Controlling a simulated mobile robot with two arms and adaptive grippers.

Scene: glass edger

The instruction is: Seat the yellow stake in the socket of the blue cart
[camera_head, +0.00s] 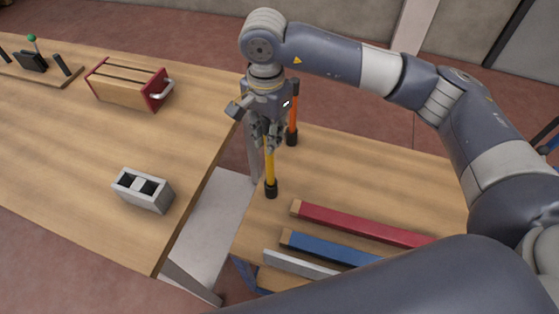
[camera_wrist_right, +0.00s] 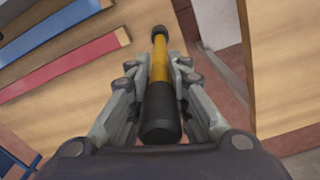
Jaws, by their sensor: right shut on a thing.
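The yellow stake (camera_head: 270,165) stands roughly upright over the near-left part of the blue cart's wooden top (camera_head: 380,175). My right gripper (camera_head: 269,138) is shut on its upper part, with the fingers on either side. In the right wrist view the yellow stake (camera_wrist_right: 160,75) runs between the fingertips (camera_wrist_right: 158,80), its black near end toward the camera. A black piece (camera_head: 271,189) is at the stake's foot; I cannot tell whether this is its end cap or the socket, or whether they touch. My left gripper is not in view.
An orange stake (camera_head: 293,115) stands upright at the cart's far-left corner. Red (camera_head: 360,225), blue (camera_head: 325,248) and grey (camera_head: 295,264) bars lie on the cart. Left, a table (camera_head: 60,175) across a gap holds a grey block (camera_head: 145,190) and a red-ended wooden box (camera_head: 130,85).

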